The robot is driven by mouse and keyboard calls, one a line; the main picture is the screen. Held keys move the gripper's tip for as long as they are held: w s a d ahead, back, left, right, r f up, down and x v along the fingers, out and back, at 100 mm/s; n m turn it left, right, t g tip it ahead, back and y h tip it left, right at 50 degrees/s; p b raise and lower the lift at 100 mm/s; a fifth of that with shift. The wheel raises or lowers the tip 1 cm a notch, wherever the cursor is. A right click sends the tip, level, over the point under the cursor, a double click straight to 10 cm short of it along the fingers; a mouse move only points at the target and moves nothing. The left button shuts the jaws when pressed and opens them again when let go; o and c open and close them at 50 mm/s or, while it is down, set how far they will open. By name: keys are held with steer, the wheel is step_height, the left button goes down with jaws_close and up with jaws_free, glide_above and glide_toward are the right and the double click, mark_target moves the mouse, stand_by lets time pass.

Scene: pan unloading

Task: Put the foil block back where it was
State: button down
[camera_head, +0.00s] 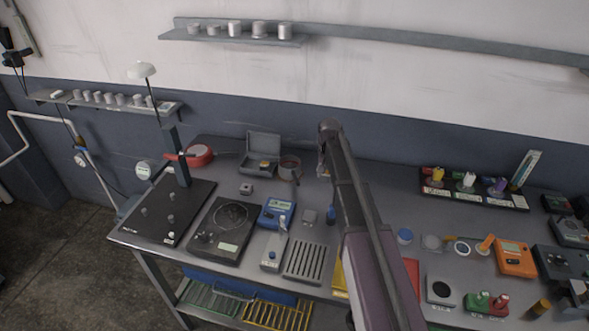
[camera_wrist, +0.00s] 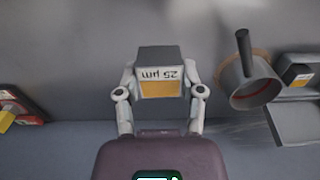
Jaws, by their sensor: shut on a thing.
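The foil block (camera_wrist: 160,72) is a dark grey block with an orange and white face, marked 25 µm and upside down in the wrist view. My gripper (camera_wrist: 160,90) is shut on it, one finger on each side. In the head view my arm hides most of the gripper and block. An open grey case (camera_head: 263,143) stands at the back of the bench. A similar labelled block (camera_wrist: 298,74) sits in the case in the wrist view. I cannot tell whether the held block touches anything.
A round pan (camera_wrist: 251,88) with a dark rod stands beside the case; it also shows in the head view (camera_head: 289,170). A red ring-shaped thing (camera_head: 199,156) lies left of the case. A rack of coloured caps (camera_head: 470,200) stands right. Instruments crowd the bench front.

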steer(key=shift+r+p, duration=2.6)
steer(key=shift+r, duration=0.2)
